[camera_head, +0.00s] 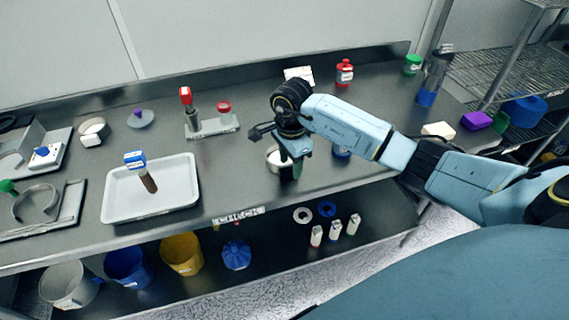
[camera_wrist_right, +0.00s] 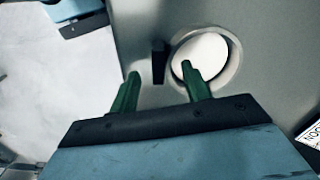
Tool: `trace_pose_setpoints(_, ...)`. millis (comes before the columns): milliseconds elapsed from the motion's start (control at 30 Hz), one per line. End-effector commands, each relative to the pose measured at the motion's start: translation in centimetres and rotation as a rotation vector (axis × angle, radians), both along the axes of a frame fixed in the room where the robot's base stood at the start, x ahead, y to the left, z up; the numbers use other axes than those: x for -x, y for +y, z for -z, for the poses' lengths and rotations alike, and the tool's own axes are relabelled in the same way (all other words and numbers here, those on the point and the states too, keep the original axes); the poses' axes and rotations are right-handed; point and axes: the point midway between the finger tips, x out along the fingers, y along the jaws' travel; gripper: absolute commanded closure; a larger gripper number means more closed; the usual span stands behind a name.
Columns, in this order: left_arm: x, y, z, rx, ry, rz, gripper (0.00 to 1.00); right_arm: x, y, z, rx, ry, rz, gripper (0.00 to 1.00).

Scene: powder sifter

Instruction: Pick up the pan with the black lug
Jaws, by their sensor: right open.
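The pan (camera_wrist_right: 178,68) is a round metal dish with a white inside. In the right wrist view its black lug (camera_wrist_right: 159,60) stands out on the left side of the rim. In the head view the pan (camera_head: 272,161) sits on the steel bench, partly hidden by my right gripper (camera_head: 290,164). In the right wrist view my right gripper (camera_wrist_right: 160,71) is open, its two green fingers pointing at the pan. The lug shows between the fingertips; the right fingertip overlaps the pan's white inside. I cannot tell whether they touch. My left gripper is not in view.
A white tray (camera_head: 118,210) with a blue-topped tool is on the left. Another round pan (camera_head: 92,124) stands at the back left. A stand with red-topped parts (camera_head: 213,128) is behind. A CHECK label (camera_head: 238,215) marks the front edge. Bins sit on the lower shelf.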

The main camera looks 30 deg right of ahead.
Motion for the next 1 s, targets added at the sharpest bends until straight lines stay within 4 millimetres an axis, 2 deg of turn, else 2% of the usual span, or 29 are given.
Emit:
trace_pose_setpoints(100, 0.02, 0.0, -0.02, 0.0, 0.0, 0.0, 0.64, 0.03, 0.01, 1.12, -0.001, 0.001, 0.001, 0.52)
trace_pose_setpoints(367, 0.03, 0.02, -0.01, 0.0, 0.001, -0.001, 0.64, -0.03, 0.0, 1.3, 0.0, -0.001, -0.001, 0.52)
trace_pose_setpoints(733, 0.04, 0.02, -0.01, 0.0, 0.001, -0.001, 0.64, -0.03, -0.01, 1.26, 0.0, -0.001, 0.0, 1.0)
trace_pose_setpoints(1000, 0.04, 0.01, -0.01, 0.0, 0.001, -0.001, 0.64, -0.08, -0.03, 0.99, 0.0, -0.003, 0.0, 1.0)
